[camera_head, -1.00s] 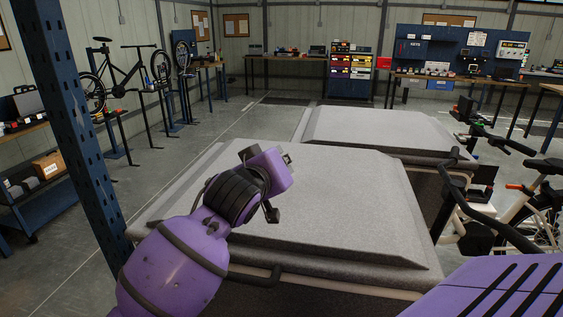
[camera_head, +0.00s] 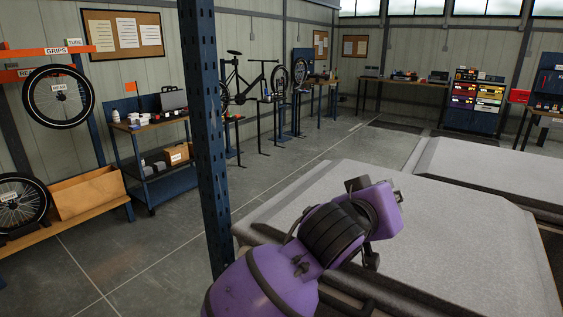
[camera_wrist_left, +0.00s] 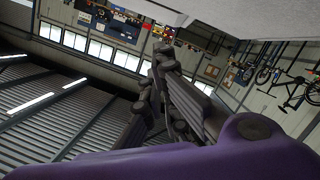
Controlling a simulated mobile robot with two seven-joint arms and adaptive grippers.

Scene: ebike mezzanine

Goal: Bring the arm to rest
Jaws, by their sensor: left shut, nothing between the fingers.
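My left arm (camera_head: 265,284), purple with black bands, reaches in from the bottom of the head view. Its wrist end (camera_head: 385,211) is held in front of the near grey padded platform (camera_head: 468,255). The fingers of my left gripper are mostly hidden behind this wrist in the head view. In the left wrist view, the dark fingers of my left gripper (camera_wrist_left: 162,58) are together, with nothing seen between them. That view looks tilted across the hall, with roof and wall behind the fingers. My right arm and gripper are in neither current view.
A blue perforated post (camera_head: 207,145) stands close on the left of the arm. A second grey platform (camera_head: 500,165) lies behind. A blue trolley (camera_head: 160,180), a wheel rack (camera_head: 95,195) and a bike (camera_head: 245,80) stand left. Open floor (camera_head: 130,250) lies left of the post.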

